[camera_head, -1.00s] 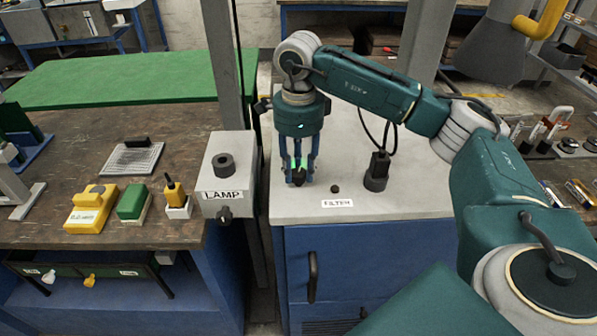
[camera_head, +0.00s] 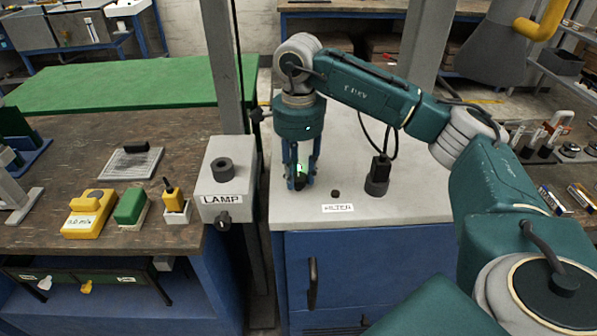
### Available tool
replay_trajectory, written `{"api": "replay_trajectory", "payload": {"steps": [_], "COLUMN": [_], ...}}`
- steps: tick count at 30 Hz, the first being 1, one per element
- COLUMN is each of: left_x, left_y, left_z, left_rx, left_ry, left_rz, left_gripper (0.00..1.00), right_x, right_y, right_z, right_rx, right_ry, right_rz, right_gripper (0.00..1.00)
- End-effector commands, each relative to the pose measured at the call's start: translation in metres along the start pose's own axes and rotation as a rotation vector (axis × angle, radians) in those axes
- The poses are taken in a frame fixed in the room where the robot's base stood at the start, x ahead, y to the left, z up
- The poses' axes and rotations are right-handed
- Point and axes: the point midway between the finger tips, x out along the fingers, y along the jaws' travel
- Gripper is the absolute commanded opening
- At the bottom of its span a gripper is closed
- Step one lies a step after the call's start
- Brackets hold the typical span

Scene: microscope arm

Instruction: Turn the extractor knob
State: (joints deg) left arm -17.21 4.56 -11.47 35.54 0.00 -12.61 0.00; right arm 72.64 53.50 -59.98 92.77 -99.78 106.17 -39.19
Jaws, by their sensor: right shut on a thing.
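My right gripper (camera_head: 301,180) points straight down over the front left part of the grey cabinet top. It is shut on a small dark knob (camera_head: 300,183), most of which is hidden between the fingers. A bright green patch shows between the fingers just above the knob. I take this as the extractor knob, but no label naming it is readable. My left gripper is not in view.
A small dark button (camera_head: 335,194) and a FILTER label (camera_head: 338,208) sit right of the gripper. A black cable socket (camera_head: 378,175) stands further right. A grey LAMP box (camera_head: 213,185) stands close on the left, beside a grey post (camera_head: 224,60).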

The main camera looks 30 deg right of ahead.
Motion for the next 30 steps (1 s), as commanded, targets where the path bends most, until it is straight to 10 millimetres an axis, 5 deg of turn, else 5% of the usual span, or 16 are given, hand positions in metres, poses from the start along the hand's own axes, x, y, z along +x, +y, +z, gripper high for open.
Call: {"api": "replay_trajectory", "payload": {"steps": [1,2,4,17,30], "left_x": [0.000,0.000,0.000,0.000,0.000], "left_y": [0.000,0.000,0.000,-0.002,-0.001], "left_z": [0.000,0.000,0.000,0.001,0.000], "left_rx": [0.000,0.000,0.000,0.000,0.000], "left_ry": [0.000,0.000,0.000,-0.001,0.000], "left_rz": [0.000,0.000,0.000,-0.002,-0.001], "left_gripper": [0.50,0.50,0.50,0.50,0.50], "right_x": [-0.002,-0.002,-0.001,-0.011,-0.098], "right_y": [-0.001,-0.001,-0.001,-0.001,-0.001], "right_z": [0.000,0.000,0.000,0.000,-0.001], "right_rx": [0.000,0.000,0.000,0.001,0.002], "right_ry": [0.000,0.000,0.000,-0.001,0.000], "right_rz": [-0.004,-0.004,-0.004,-0.004,-0.008], "right_gripper": [0.05,0.37,0.50,0.50,0.50]}}
